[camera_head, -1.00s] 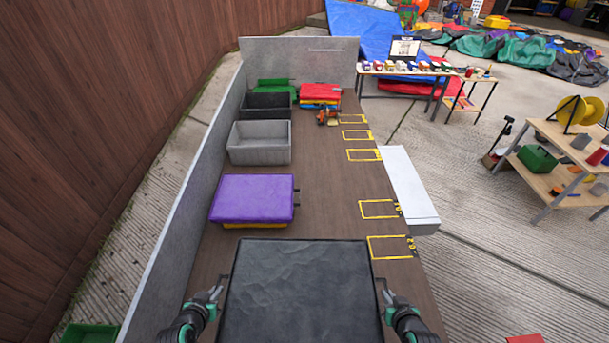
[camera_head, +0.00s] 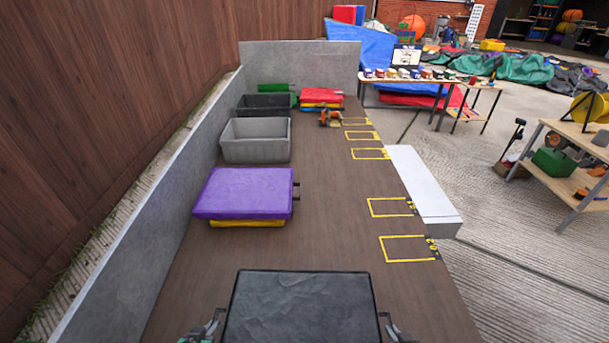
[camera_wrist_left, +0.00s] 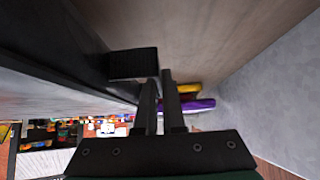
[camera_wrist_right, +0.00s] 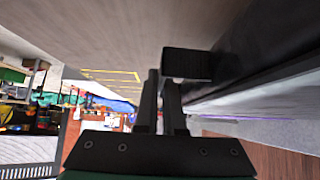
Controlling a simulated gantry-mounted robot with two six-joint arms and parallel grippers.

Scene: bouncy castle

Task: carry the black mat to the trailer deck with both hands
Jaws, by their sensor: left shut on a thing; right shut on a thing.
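The black mat (camera_head: 300,300) is level at the bottom centre of the head view, above the near part of the brown trailer deck (camera_head: 335,215). I cannot tell whether it touches the deck. My left gripper (camera_head: 217,318) is shut on a dark handle at the mat's left side; the handle shows in the left wrist view (camera_wrist_left: 135,64). My right gripper (camera_head: 384,318) is shut on the matching handle at the right side, seen in the right wrist view (camera_wrist_right: 187,64). The mat's near edge is cut off in the head view.
Beyond are a grey bin (camera_head: 256,140), a black bin (camera_head: 262,104) and a red stack (camera_head: 321,97). A grey wall (camera_head: 150,215) lines the left. Yellow outlines (camera_head: 405,249) on the right are empty.

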